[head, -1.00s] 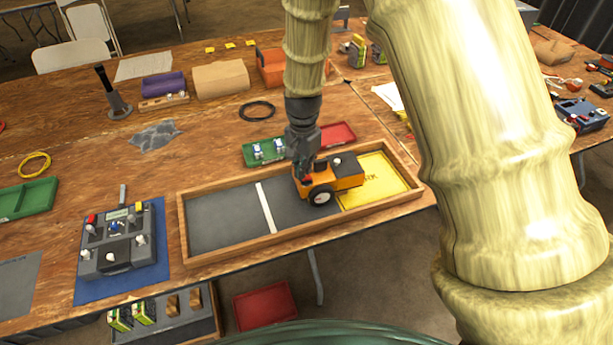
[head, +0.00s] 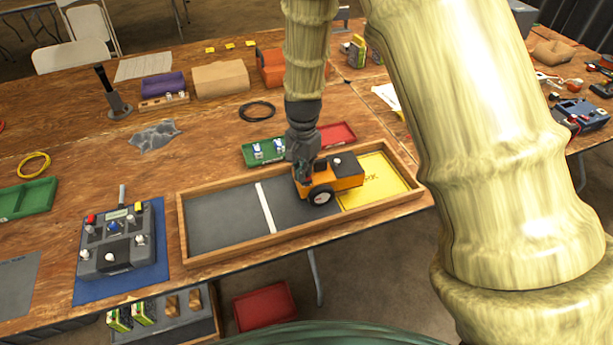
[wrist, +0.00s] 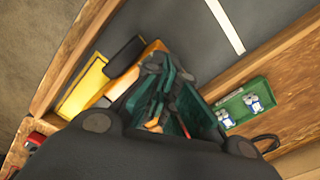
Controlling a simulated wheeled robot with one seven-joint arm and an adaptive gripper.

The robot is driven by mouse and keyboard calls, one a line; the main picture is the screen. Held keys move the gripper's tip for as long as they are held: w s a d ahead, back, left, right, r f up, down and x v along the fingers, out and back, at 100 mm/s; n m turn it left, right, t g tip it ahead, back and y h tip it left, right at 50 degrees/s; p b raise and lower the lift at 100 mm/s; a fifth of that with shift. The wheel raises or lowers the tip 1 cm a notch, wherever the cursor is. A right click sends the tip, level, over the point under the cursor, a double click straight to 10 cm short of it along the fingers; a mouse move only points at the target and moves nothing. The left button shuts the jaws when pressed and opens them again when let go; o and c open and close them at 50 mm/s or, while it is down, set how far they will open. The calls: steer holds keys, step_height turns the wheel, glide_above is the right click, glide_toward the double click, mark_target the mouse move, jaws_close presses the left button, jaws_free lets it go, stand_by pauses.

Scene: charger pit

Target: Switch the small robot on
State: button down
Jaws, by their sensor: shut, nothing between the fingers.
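The small robot (head: 347,176) is orange with black wheels and a dark round knob on top. It sits in a wood-rimmed tray (head: 228,252), just left of the yellow pad (head: 388,178). My gripper (head: 304,175) points down at the left end of the small robot, its fingers close together and empty. They cover that part of its top, and I cannot tell whether they touch it. In the wrist view my teal fingers (wrist: 168,88) hide most of the small robot. An orange edge (wrist: 152,48) and a dark part show beside them. Its switch cannot be made out.
A grey control box (head: 118,245) with knobs lies on a blue mat to the left. A green tray (head: 257,152) and a red tray (head: 337,134) lie right behind the wooden rim. The tray's dark left half is empty apart from a white line.

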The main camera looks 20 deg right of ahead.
steer(key=shift+f, duration=0.2)
steer(key=shift+r, duration=0.15)
steer(key=shift+r+p, duration=2.95)
steer(key=shift+r, duration=0.45)
